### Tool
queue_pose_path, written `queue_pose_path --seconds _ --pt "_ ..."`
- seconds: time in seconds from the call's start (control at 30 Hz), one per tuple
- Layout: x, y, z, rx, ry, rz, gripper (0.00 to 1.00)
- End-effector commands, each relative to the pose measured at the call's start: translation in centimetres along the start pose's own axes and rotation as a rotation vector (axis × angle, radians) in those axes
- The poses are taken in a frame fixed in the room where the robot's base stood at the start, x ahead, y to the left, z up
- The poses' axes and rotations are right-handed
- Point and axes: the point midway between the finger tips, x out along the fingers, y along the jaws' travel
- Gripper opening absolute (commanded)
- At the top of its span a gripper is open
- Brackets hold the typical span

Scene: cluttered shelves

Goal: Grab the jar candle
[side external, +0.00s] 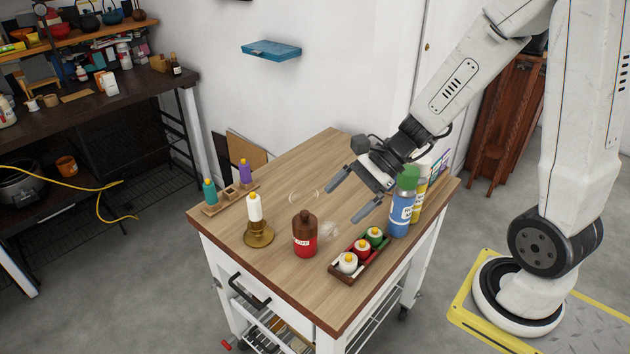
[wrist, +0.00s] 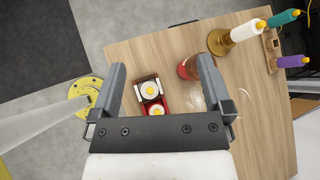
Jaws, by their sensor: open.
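A red jar with a brown lid and a pale label (side external: 305,240) stands upright on the wooden table and looks like the jar candle. In the wrist view its red side (wrist: 183,71) shows beside the right finger, which hides part of it. My gripper (side external: 350,196) is open and empty above the table, behind and to the right of the jar in the side view. In the wrist view my gripper's fingers (wrist: 161,64) are spread wide. The jar is not between them in the side view.
A tray (side external: 343,274) with white, red and green candles lies right of the jar. A white candle on a brass holder (side external: 258,236) stands left. A blue spray can with a green cap (side external: 401,212) stands close to my gripper. Clear glass-like shapes (side external: 304,195) lie behind the jar.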

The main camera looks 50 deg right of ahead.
Motion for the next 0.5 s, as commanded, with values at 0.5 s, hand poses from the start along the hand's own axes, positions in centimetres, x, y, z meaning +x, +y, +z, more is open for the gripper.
queue_pose_path --seconds 0.5 --pt "-2.0 -6.4 -4.4 0.593 -0.255 -0.421 1.00"
